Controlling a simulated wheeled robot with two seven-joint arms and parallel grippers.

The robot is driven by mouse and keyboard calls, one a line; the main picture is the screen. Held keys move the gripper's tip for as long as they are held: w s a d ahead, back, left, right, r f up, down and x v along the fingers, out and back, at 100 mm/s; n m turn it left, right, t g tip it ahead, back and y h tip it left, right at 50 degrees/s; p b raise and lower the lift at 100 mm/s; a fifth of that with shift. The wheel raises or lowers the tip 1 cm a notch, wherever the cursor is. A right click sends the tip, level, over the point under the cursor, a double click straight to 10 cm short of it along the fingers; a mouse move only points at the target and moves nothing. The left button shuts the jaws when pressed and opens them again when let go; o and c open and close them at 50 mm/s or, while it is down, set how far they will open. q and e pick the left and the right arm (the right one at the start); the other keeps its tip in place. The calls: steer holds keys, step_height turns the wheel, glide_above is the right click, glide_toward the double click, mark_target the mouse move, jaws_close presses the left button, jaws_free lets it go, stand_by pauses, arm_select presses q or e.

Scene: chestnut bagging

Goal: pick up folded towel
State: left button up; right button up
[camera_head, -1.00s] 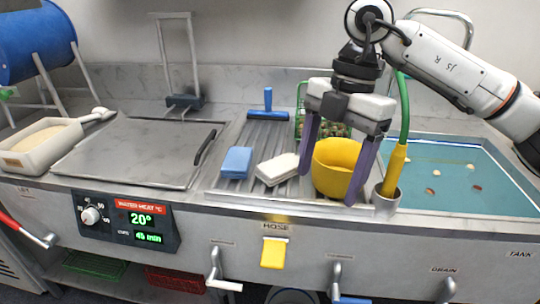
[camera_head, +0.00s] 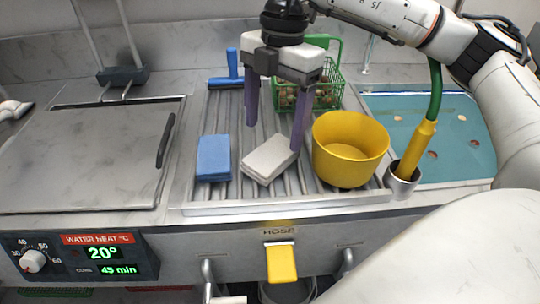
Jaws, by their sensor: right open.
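A white folded towel (camera_head: 269,160) lies on the grooved drainboard (camera_head: 222,194), tilted at an angle. My right gripper (camera_head: 275,138) points down with its two purple fingers wide apart, above and just behind the towel. It is open with nothing between the fingers. The right fingertip appears close to the towel's upper right corner; I cannot tell whether they touch. My left gripper is not in view.
Behind are a blue squeegee (camera_head: 229,72) and a green wire basket (camera_head: 325,94) of chestnuts. A hose nozzle (camera_head: 415,150) stands in a holder at right.

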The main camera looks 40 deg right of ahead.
mark_target(271, 153)
steer(key=f, duration=0.5)
steer(key=shift+s+a, duration=0.25)
steer(key=shift+a, duration=0.05)
steer(key=c, duration=1.2)
steer(key=shift+r, duration=0.1)
